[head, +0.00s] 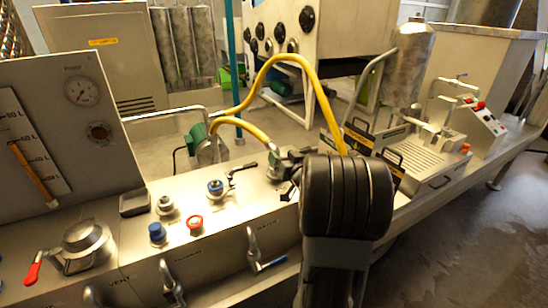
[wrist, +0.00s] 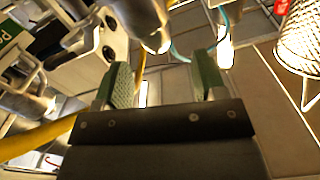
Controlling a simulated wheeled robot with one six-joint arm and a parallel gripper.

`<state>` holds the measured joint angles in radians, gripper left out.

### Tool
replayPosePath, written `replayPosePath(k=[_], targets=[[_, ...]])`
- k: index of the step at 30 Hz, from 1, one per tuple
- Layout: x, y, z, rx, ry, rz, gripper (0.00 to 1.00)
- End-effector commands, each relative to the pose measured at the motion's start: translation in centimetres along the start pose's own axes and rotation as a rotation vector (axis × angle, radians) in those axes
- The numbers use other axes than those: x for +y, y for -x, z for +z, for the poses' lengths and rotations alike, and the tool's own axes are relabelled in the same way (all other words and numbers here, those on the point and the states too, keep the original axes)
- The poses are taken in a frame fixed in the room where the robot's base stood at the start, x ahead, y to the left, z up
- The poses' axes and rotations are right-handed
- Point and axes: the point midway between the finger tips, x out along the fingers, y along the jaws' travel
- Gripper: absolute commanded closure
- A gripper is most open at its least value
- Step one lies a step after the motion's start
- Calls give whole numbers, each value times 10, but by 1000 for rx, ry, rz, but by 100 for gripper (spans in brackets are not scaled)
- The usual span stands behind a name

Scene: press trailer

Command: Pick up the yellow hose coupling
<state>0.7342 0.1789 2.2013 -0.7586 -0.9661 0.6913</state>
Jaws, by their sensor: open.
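A yellow hose (head: 318,88) arcs over the bench in the head view, from beside a green-ended metal pump (head: 207,148) to behind my black arm. I cannot make out its coupling apart from the hose; my arm may hide it. In the wrist view a yellow length of the hose (wrist: 35,141) passes at the lower left, outside my fingers. My gripper (wrist: 164,82) shows there with its two green-padded fingers wide apart and nothing between them. A metal cylinder (wrist: 140,20) is beyond the fingertips. In the head view my arm hides my gripper.
The steel bench carries a blue knob (head: 157,232), a red button (head: 195,222), a red-handled valve (head: 85,243) and a small black box (head: 134,202). A gauge panel (head: 60,130) stands at left. A steel machine (head: 435,155) and a control box (head: 482,125) are at right.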

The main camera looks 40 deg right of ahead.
Motion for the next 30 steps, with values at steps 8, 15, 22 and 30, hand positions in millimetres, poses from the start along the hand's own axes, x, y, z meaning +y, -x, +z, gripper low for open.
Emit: replayPosePath(k=[8,15,22,30], targets=[[0,-17,0,-1,0,0,36],[3,-49,0,-2,-1,-1,36],[3,-64,1,0,0,1,36],[3,-64,1,0,1,1,40]])
